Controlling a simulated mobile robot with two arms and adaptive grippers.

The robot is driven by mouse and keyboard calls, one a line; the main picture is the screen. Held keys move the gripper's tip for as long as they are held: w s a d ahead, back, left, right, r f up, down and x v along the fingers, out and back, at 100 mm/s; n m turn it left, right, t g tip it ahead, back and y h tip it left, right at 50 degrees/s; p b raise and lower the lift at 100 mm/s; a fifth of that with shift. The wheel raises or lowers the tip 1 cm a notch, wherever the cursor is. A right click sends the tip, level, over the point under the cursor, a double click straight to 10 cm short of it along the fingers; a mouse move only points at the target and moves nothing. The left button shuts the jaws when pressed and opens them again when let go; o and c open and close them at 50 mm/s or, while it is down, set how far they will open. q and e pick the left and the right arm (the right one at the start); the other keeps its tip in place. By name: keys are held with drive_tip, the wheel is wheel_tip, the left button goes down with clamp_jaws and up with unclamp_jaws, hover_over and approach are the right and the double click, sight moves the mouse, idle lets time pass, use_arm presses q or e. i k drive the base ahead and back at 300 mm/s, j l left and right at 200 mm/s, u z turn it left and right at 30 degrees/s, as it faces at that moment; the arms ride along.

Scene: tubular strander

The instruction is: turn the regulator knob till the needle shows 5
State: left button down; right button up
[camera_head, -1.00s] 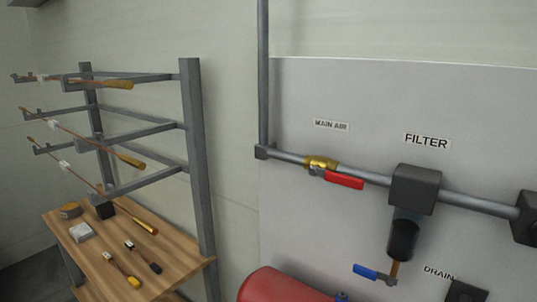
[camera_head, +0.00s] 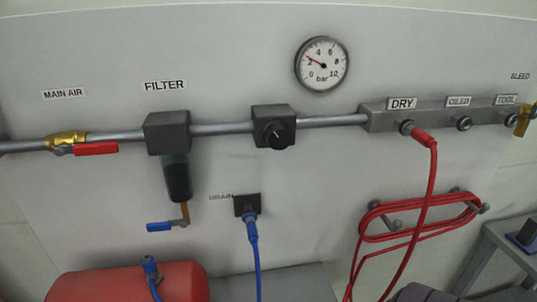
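The regulator is a dark block on the pipe with a round black knob (camera_head: 279,134) facing me, in the middle of the head view. The pressure gauge (camera_head: 328,80), marked 0 to 10 bar, is above and right of it. Its red needle (camera_head: 312,60) points up and left, a little past the 2 and short of the 4. Neither of my grippers is in view, and nothing touches the knob.
The filter (camera_head: 167,132) and main air valve with red handle (camera_head: 95,149) are left of the regulator. The DRY outlet holds a red hose (camera_head: 431,175), coiled on hooks at right. A blue hose (camera_head: 254,250) hangs below, near a red tank (camera_head: 130,283).

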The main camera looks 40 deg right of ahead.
sight(276, 133)
drive_tip(key=z, duration=1.55)
